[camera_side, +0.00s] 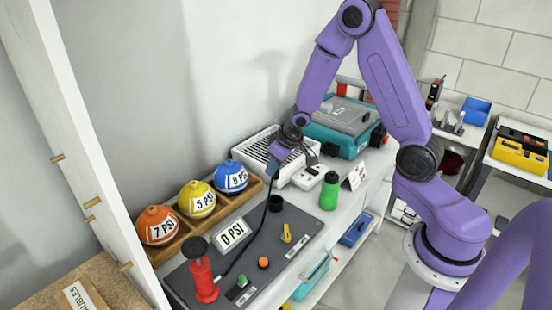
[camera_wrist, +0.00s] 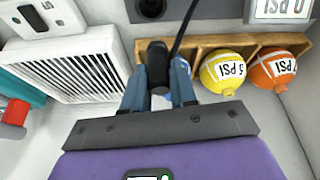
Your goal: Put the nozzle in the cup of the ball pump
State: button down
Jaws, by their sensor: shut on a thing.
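The red ball pump (camera_side: 204,279) with a black handle stands on the dark grey mat (camera_side: 185,283). Its black hose (camera_side: 249,231) runs up to my gripper (camera_side: 271,168). Nozzle and cup are apart.
A wooden rack (camera_side: 200,225) holds orange, yellow and blue balls at the wall. A white slatted unit (camera_side: 262,150) stands behind my gripper and a green bottle (camera_side: 329,191) to its right. A "0 PSI" sign (camera_side: 231,234) and small coloured parts are on the mat.

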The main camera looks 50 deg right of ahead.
jog(key=shift+w+d+f, duration=0.15)
jog(key=shift+f, duration=0.25)
jog(key=shift+w+d+f, duration=0.1)
jog(key=shift+d+f, duration=0.05)
jog(key=shift+f, duration=0.25)
jog(key=shift+f, duration=2.85)
jog(key=shift+f, duration=1.85)
jog(key=c, duration=0.8)
grip_release()
jog(key=shift+d, duration=0.1)
jog(key=o, duration=0.5)
jog(key=shift+c, duration=0.2)
jog(key=shift+r, duration=0.1)
